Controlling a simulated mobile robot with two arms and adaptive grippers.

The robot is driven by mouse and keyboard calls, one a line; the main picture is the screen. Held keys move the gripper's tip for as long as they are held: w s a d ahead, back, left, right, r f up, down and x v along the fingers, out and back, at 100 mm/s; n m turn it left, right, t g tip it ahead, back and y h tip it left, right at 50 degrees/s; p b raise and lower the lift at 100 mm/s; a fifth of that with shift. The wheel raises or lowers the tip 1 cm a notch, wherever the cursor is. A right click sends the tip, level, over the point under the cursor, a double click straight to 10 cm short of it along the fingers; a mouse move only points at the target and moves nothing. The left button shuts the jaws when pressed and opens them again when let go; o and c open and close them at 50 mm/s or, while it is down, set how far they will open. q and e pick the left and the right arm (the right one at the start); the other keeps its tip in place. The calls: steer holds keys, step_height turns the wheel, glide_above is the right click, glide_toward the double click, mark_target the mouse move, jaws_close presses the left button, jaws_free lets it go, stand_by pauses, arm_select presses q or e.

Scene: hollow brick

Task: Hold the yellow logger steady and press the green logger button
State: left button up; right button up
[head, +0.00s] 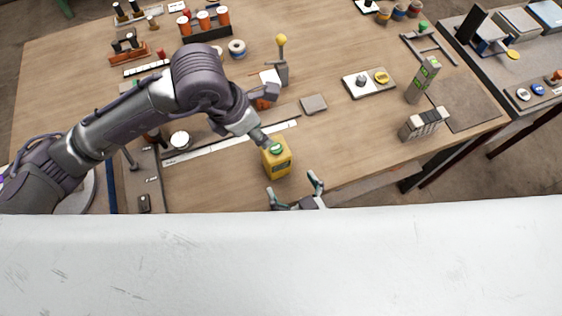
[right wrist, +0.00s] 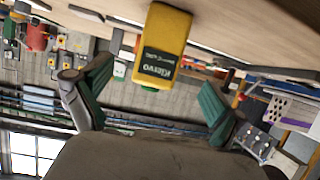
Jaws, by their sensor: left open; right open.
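The yellow logger (head: 278,165) stands on the wooden table close to its front edge, with the green button (head: 276,148) on its top. My left gripper (head: 267,142) points down at the logger's top, right beside the green button; I cannot tell whether it touches. Its jaws are open, though its fingers are hard to make out. My right gripper (head: 296,184) is open in front of the logger, at the table's front edge. In the right wrist view the logger (right wrist: 165,45) appears upside down, ahead of and between the spread fingers, with its dark label visible. Nothing is between the right fingertips.
A long white ruler-like strip (head: 215,147) lies left of the logger. A grey square block (head: 313,104) and a light plate with a knob and yellow disc (head: 369,82) lie behind and to the right.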

mark_target(276, 159)
steer(key=x, duration=1)
steer(key=shift+w+a+f, duration=0.1)
steer(key=shift+w+f, duration=0.05)
steer(key=shift+w, duration=0.1)
steer(key=c, duration=1.4)
arm_select(q)
jaws_close()
arm_select(e)
steer(key=shift+s, duration=0.1)
steer(key=shift+c, duration=0.4)
